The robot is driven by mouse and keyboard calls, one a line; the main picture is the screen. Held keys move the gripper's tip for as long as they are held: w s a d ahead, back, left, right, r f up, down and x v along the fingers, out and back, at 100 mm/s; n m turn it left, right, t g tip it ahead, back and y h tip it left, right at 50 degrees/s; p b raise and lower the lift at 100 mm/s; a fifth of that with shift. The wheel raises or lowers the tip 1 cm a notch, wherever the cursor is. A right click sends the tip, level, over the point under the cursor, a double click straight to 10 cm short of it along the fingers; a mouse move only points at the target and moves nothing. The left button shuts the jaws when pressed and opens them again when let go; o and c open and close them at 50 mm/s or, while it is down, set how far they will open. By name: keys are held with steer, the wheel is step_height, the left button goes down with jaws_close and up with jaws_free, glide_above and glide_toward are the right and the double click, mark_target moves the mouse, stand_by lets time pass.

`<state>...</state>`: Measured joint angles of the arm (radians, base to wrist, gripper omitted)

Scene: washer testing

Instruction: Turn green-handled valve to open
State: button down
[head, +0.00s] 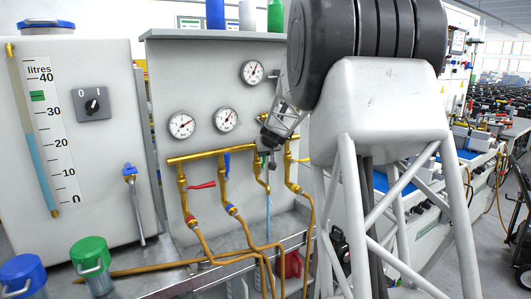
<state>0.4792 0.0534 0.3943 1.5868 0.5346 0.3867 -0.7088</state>
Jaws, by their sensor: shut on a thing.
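My gripper (268,150) points down and left at the brass manifold (210,155) on the grey panel. Its dark fingers are shut at the top of the third brass drop pipe (259,174), where a valve sits. The other valves show a red handle (201,185) on the first pipe, a blue handle (227,162) on the second, and a yellow handle (303,160) on the right one.
Pressure gauges (181,125) sit just above the manifold. A litre-scale tank panel (85,150) with a switch stands at left. Blue and green lidded containers (92,258) are at lower left. Brass pipes and a red jug (289,264) are below. My arm blocks the right middle.

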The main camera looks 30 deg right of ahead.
steer(key=shift+f, duration=0.1)
steer(key=c, duration=0.9)
jaws_free()
steer(key=shift+c, duration=0.2)
steer(key=shift+s, duration=0.1)
steer(key=v, duration=0.8)
steer(key=shift+a, duration=0.15)
